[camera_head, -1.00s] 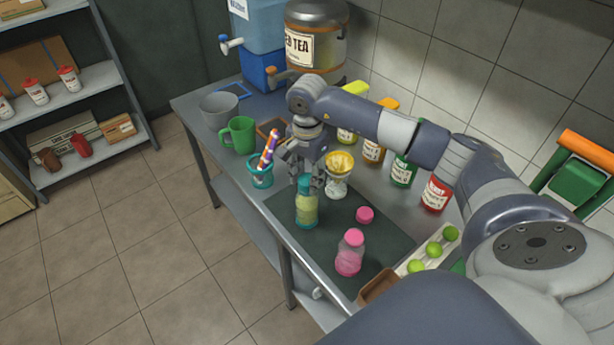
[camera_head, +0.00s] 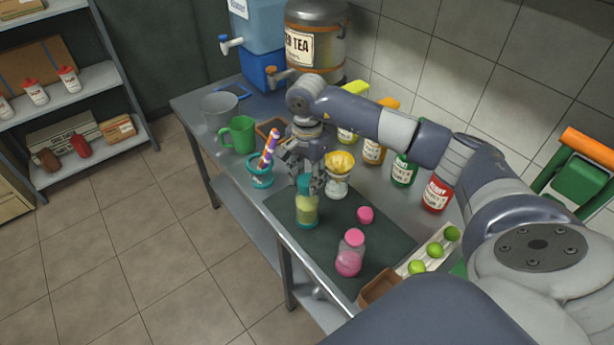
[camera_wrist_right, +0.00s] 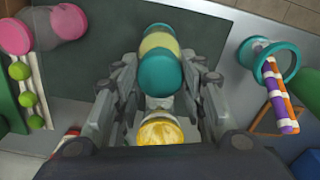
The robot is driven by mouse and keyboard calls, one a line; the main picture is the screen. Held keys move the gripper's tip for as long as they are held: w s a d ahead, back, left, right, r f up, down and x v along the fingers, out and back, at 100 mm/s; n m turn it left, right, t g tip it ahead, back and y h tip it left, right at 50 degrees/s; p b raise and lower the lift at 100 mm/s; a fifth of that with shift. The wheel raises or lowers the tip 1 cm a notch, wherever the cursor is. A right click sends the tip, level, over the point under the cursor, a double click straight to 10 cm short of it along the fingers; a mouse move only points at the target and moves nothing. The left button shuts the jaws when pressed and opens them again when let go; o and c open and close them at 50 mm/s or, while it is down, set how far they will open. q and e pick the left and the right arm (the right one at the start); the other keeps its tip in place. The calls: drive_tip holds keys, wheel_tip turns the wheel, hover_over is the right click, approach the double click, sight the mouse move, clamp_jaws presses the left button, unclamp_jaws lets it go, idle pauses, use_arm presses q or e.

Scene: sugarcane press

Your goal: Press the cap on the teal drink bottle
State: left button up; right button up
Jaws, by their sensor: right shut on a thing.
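The teal drink bottle (camera_head: 307,212) stands upright on the dark mat, with pale yellow-green liquid inside and a teal base. Its teal cap (camera_head: 304,184) sits at the bottle's top; I cannot tell whether it is fully seated. My right gripper (camera_head: 308,178) points down over the bottle and is shut on the cap. In the right wrist view the cap (camera_wrist_right: 160,73) is between the two fingers, in line with the bottle body (camera_wrist_right: 160,42). The fingers partly hide the cap in the head view. My left gripper is not in view.
A white cup with a yellow top (camera_head: 339,165) stands close behind the right gripper. A teal cup with striped straws (camera_head: 260,178) is to the left. A pink bottle (camera_head: 350,255) and a loose pink cap (camera_head: 365,214) are on the mat (camera_head: 390,235). Sauce bottles line the wall.

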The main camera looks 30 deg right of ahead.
drive_tip(key=shift+b, duration=0.3)
idle(0.4)
idle(0.3)
drive_tip(key=o, duration=0.8)
drive_tip(key=shift+o, duration=0.2)
drive_tip(key=o, duration=0.5)
drive_tip(key=shift+r, duration=0.1)
drive_tip(key=shift+r+p, duration=1.8)
drive_tip(key=shift+r, duration=1.6)
